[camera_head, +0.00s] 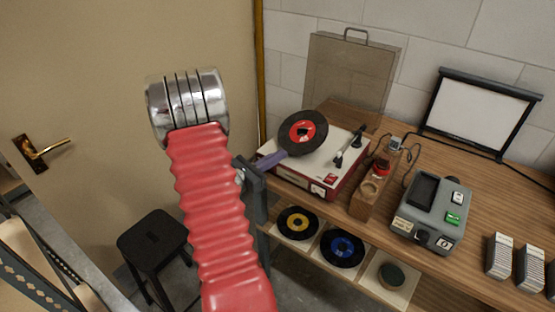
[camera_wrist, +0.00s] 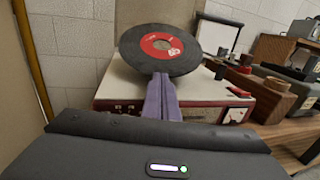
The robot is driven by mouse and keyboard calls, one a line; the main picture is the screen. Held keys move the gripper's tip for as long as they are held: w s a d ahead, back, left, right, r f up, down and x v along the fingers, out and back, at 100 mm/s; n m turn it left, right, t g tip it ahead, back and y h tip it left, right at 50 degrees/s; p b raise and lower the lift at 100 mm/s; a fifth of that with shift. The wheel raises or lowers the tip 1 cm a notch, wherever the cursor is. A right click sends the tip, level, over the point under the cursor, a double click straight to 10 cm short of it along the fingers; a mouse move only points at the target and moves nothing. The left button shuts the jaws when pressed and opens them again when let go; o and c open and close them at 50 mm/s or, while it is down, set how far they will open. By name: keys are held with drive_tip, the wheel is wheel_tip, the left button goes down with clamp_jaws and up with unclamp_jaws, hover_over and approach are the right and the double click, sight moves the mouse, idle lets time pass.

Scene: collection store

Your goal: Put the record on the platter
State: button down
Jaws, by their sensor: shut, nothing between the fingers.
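The record (camera_head: 311,138) is black with a red label and is over the turntable (camera_head: 337,160), whose deck is white and its body red. It also shows in the wrist view (camera_wrist: 181,62), ahead of the fingertips. My gripper (camera_head: 283,155) is at the turntable's left front side. Its purple fingers (camera_wrist: 162,82) are shut and empty, with their tips at the record's near edge; I cannot tell if they touch it.
The tonearm (camera_head: 348,150) is right of the record. A raised tinted lid (camera_head: 350,70) stands behind. A wooden holder (camera_head: 368,190) and a grey device (camera_head: 433,215) are to the right. More records (camera_head: 342,248) lie on the shelf below. A black stool (camera_head: 153,240) stands left.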

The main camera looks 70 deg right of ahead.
idle(0.3)
drive_tip(key=v, duration=1.4)
drive_tip(key=shift+s+a, duration=0.1)
idle(0.5)
